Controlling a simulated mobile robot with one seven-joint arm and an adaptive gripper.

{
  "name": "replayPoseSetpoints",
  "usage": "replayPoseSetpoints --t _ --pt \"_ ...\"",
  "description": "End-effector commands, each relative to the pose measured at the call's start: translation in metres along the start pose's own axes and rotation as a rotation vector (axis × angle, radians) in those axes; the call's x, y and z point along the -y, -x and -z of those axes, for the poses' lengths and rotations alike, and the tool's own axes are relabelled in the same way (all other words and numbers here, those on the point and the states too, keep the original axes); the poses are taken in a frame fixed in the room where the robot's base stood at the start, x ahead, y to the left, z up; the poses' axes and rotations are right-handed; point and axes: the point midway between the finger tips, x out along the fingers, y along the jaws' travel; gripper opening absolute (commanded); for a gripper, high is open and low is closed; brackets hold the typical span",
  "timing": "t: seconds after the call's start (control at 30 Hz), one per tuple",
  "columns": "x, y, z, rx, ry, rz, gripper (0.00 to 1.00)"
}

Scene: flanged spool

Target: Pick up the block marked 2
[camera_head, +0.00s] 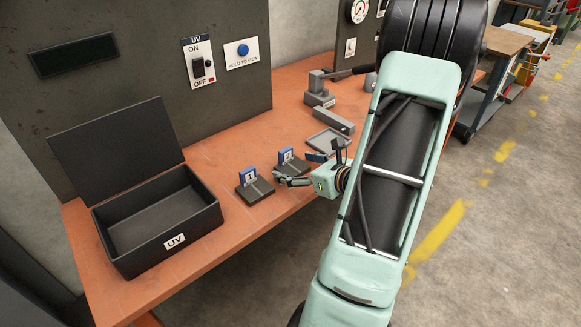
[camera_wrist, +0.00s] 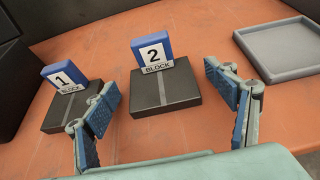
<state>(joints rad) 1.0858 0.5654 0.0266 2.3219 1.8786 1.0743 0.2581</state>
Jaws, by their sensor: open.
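The block marked 2 (camera_wrist: 153,53) is blue with a white label and stands upright on a dark square base (camera_wrist: 165,92). In the head view the same block (camera_head: 287,154) stands on the bench just left of my gripper. My gripper (camera_wrist: 168,95) is open and empty. In the wrist view its fingers are spread to either side of the base, nearer the camera than block 2.
An open black UV box (camera_head: 158,218) with a raised lid stands on the left of the orange bench (camera_head: 240,225). An empty grey tray (camera_wrist: 284,48) lies right of block 2. A wall panel with a UV switch (camera_head: 198,66) rises behind. The bench between the bases and tray is clear.

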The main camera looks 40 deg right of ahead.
Motion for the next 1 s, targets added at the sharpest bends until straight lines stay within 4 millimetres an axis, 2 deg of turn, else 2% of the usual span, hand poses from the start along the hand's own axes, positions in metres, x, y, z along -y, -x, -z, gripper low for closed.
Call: replayPoseSetpoints --t 0.27,0.87,1.0 --pt "0.0001 -0.0054 0.0001 -0.001 0.0 0.001 0.78" --pt "0.0001 -0.0051 0.0 -0.001 0.0 0.001 0.14" --pt "0.0004 -0.0051 -0.0016 0.003 0.002 0.001 0.14"
